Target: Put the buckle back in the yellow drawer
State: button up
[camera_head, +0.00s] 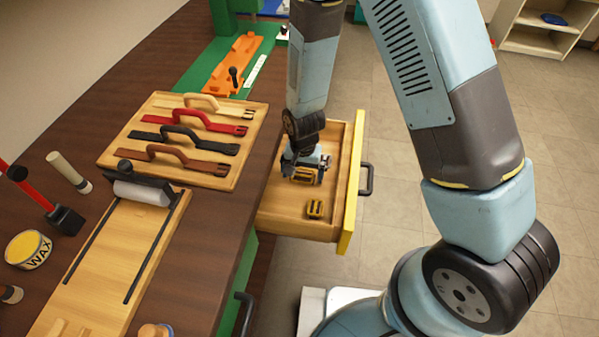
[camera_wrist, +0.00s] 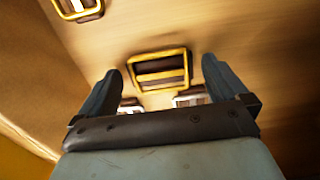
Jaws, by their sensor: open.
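The yellow drawer (camera_head: 350,190) is pulled out from the bench, with a yellow front and a bare wooden floor. My gripper (camera_head: 305,172) points down inside it, jaws open. In the wrist view a yellow-framed buckle (camera_wrist: 160,71) lies on the drawer floor, between and just beyond the fingertips of my gripper (camera_wrist: 162,74). A second yellow buckle (camera_head: 315,209) lies nearer the front corner; it also shows at the upper left of the wrist view (camera_wrist: 78,8). Silver-coloured pieces (camera_wrist: 190,97) show partly behind the gripper body; their full shape is hidden.
The dark bench top (camera_head: 205,240) lies left of the drawer. It holds a wooden board (camera_head: 115,155) with several strap handles, a roller jig (camera_head: 120,250) and a wax tin (camera_head: 28,250). The drawer's dark handle (camera_head: 367,180) sticks out right. Open floor lies beyond.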

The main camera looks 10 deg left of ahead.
aim_at(303, 176)
notch_tip(303, 176, up, 12)
jog(key=w+d+r+t+y, duration=0.1)
jog(key=d+r, duration=0.7)
jog(key=r, duration=0.3)
jog(key=w+d+r+t, duration=0.1)
jog(key=d+r, duration=0.7)
jog(key=r, duration=0.2)
jog(key=s+d+r+t+h, duration=0.1)
jog(key=s+d+r+t, duration=0.2)
jog(key=s+d+r, duration=0.9)
jog(key=shift+s+d+r+n+t, duration=0.3)
jog(key=shift+s+d+n, duration=0.1)
jog(key=shift+d, duration=0.35)
